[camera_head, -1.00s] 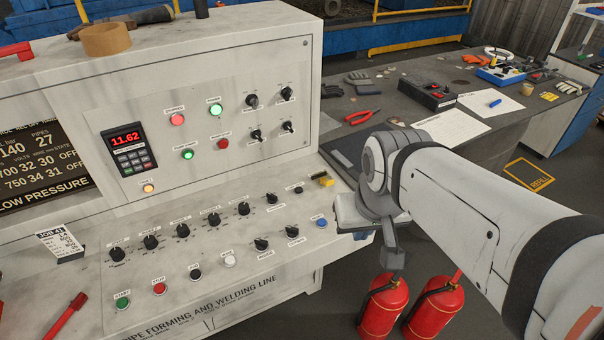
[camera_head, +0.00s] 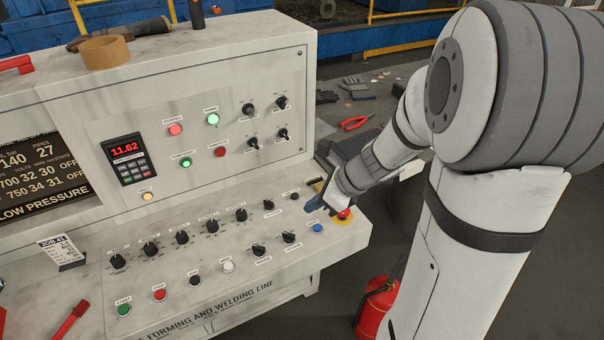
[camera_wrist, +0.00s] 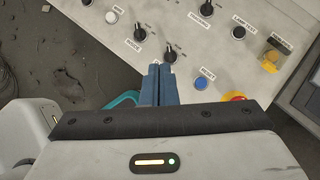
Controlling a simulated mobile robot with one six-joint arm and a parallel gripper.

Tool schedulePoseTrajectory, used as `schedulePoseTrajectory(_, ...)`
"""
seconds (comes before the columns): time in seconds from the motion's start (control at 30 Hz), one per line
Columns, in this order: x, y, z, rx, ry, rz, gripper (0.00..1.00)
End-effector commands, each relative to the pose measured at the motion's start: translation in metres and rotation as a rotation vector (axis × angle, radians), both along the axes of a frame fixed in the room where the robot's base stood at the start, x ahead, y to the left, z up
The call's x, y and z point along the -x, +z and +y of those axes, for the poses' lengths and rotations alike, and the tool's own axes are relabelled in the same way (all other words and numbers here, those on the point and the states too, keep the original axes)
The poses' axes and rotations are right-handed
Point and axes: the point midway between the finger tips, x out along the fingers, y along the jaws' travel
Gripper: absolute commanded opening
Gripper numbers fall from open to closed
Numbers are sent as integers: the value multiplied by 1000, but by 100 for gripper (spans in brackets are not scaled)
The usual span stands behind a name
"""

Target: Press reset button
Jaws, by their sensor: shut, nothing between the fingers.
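The blue reset button (camera_head: 318,228) is on the sloping panel near the console's front right corner. In the wrist view the same button (camera_wrist: 201,83), under a "RESET" label, shows uncovered to the right of the fingertips. My gripper (camera_head: 313,205) is over the right end of the panel. Its two blue-grey fingers (camera_wrist: 158,71) are pressed together in the wrist view, with nothing between them. The fingers are apart from the button in the picture; their height above the panel is hard to tell.
A red mushroom button on a yellow base (camera_head: 344,214) sits just right of the reset button, partly behind my gripper. Black knobs (camera_head: 289,237) lie to the left. A yellow-covered switch (camera_wrist: 271,58) is near the panel's edge. A fire extinguisher (camera_head: 375,310) stands below right.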

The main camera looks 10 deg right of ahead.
Motion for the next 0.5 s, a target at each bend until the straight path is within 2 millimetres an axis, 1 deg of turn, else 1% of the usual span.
schedulePoseTrajectory(0.03,-13,-9,-7,-72,-145,75,0)
schedulePoseTrajectory(0.1,-29,-19,-16,-165,-331,164,0)
schedulePoseTrajectory(0.2,-45,-32,-27,-265,-529,260,0)
schedulePoseTrajectory(0.33,-55,-41,-35,-335,-664,324,0)
schedulePoseTrajectory(0.5,-58,-44,-38,-353,-698,340,0)
